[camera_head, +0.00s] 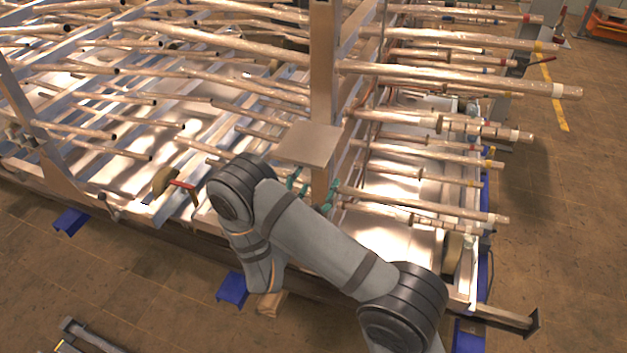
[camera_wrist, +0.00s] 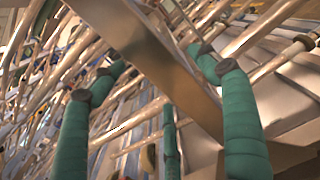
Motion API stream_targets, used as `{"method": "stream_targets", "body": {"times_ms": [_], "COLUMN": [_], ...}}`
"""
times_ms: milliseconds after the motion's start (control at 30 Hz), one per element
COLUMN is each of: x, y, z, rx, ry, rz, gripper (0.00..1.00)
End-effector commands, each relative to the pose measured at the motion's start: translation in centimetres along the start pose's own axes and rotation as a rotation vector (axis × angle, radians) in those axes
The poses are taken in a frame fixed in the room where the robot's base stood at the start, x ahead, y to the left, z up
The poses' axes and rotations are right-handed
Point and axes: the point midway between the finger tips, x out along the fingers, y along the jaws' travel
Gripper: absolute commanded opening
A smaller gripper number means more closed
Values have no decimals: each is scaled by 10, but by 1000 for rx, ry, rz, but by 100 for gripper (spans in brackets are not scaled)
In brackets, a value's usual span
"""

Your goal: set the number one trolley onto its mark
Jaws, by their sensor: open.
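A large metal frame loaded with long pipes, possibly the trolley, fills much of the head view; its flat front edge beam (camera_head: 140,222) shows. No number is readable, so I cannot tell which trolley it is. An upright metal post (camera_head: 322,70) rises from the frame, with a square plate (camera_head: 309,143) in front of it. My gripper (camera_head: 312,188) is open, its green fingers near the post's lower part, below the plate. In the wrist view, a broad metal beam (camera_wrist: 150,55) crosses between the spread fingers (camera_wrist: 158,62). I cannot tell whether they touch it.
Pipe ends (camera_head: 560,91) jut out to the right of the frame. Blue feet (camera_head: 232,289) and a wood block (camera_head: 270,304) are at its front edge. A yellow floor line (camera_head: 553,97) lies at the right. Brown floor there and at the front left is mostly clear.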

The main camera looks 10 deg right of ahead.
Motion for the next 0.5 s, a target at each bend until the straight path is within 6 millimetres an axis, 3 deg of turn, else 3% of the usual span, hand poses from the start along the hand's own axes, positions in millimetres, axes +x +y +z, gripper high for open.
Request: {"method": "stream_targets", "body": {"times_ms": [267,500], "x": [-15,-65], "y": [2,2], "z": [-1,0], "rx": [-3,-3], "ry": [2,0], "rz": [6,9], "gripper": [75,75]}}
